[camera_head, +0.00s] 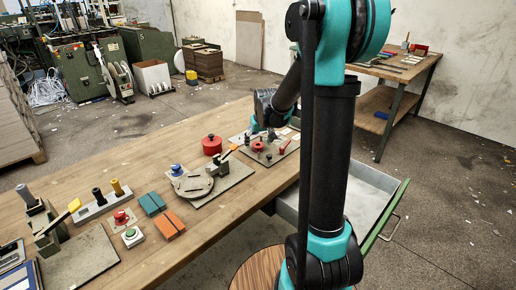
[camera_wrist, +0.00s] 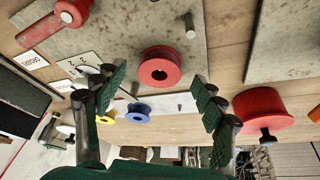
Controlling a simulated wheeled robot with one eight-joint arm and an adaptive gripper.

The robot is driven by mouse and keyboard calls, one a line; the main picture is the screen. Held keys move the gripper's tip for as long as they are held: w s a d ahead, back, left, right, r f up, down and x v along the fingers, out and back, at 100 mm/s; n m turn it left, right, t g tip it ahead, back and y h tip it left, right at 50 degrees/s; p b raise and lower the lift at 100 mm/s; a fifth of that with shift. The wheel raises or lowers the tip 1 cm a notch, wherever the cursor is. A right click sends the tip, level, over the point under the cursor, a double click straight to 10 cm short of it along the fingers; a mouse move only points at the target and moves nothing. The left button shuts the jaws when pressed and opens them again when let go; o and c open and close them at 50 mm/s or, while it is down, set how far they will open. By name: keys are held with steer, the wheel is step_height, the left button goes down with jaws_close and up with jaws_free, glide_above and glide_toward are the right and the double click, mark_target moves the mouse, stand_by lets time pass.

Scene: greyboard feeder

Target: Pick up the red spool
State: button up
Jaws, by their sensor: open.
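The red spool (camera_wrist: 160,60), a flanged ring with a dark centre hole, sits on a grey metal plate (camera_wrist: 125,30) in the wrist view. In the head view the red spool (camera_head: 258,147) is on the plate at the bench's far end, below my wrist. My gripper (camera_wrist: 158,80) is open, with one green-padded finger on each side of the picture. The spool appears between and beyond the fingertips, with no visible contact. In the head view the fingertips are hard to make out against the plate.
A red lidded pot (camera_wrist: 258,105) stands close beside my right-hand finger. A blue spool (camera_wrist: 138,113) and a yellow spool (camera_wrist: 107,117) show between the fingers. A metal peg (camera_wrist: 190,26) and a red-handled lever (camera_wrist: 52,25) rise from the plate. A round fixture (camera_head: 193,186) stands nearer.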

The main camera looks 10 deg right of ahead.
steer(key=shift+w+f, duration=0.25)
steer(key=shift+f, duration=0.4)
steer(key=c, duration=1)
steer(key=shift+r, duration=0.1)
